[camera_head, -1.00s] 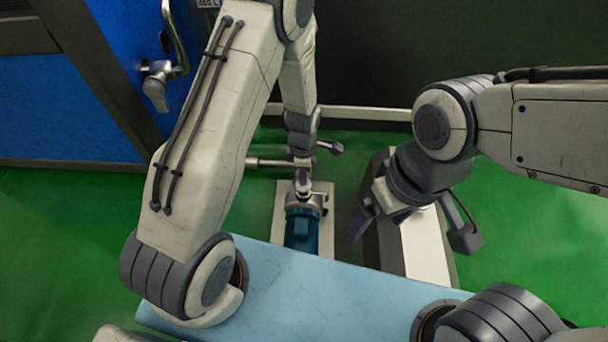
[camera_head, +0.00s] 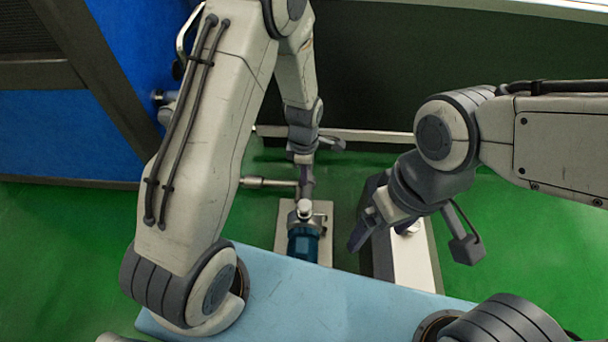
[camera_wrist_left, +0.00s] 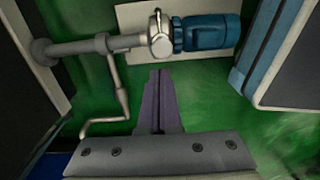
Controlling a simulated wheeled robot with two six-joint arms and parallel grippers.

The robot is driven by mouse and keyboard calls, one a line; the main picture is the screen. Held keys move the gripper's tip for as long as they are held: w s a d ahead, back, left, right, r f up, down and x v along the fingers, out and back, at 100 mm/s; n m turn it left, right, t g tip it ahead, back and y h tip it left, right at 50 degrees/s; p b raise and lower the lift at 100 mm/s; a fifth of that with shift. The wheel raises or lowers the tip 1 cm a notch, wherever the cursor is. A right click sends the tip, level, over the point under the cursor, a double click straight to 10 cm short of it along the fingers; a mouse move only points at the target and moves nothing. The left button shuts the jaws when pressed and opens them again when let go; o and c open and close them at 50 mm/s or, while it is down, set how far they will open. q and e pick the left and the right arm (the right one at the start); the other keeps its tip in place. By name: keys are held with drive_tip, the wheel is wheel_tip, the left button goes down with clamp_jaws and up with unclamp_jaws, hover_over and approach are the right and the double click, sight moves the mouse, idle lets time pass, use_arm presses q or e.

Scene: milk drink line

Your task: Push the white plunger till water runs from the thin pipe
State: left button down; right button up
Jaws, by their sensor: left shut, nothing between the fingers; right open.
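My left gripper (camera_head: 306,188) is shut and empty, pointing down just behind the pump in the head view. In the left wrist view its closed fingers (camera_wrist_left: 158,75) lie below the pump, over green floor. The pump has a blue motor (camera_head: 303,243) and a metal head; the motor also shows in the left wrist view (camera_wrist_left: 207,33). A thin bent pipe (camera_wrist_left: 121,98) hangs from the pump's thicker pipe. No water shows at it. My right gripper (camera_head: 362,230) is open and empty beside a white-topped post. I cannot pick out the white plunger for certain.
The white-topped post (camera_head: 413,262) bears a small pale round piece, partly hidden by my right gripper. A light blue surface (camera_head: 310,300) lies in front. A blue cabinet (camera_head: 60,130) stands at the left. Green floor is open at far left and right.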

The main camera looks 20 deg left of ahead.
use_arm(q)
drive_tip(key=s+d+r+m+p, duration=0.1)
drive_tip(key=s+d+r+m, duration=0.3)
drive_tip(key=r+m, duration=0.3)
drive_tip(key=s+d+r+m+p, duration=0.25)
drive_tip(key=r+m, duration=0.25)
drive_tip(key=r, duration=0.5)
drive_tip(key=s+d+r+m, duration=0.1)
drive_tip(key=s+r+m, duration=0.4)
drive_tip(key=s+m, duration=0.2)
drive_tip(key=s+r+m+h+p, duration=0.1)
drive_tip(key=s+r+m, duration=0.4)
drive_tip(key=s+m, duration=0.3)
drive_tip(key=shift+s+d+r+m, duration=0.2)
drive_tip(key=shift+d+m, duration=0.2)
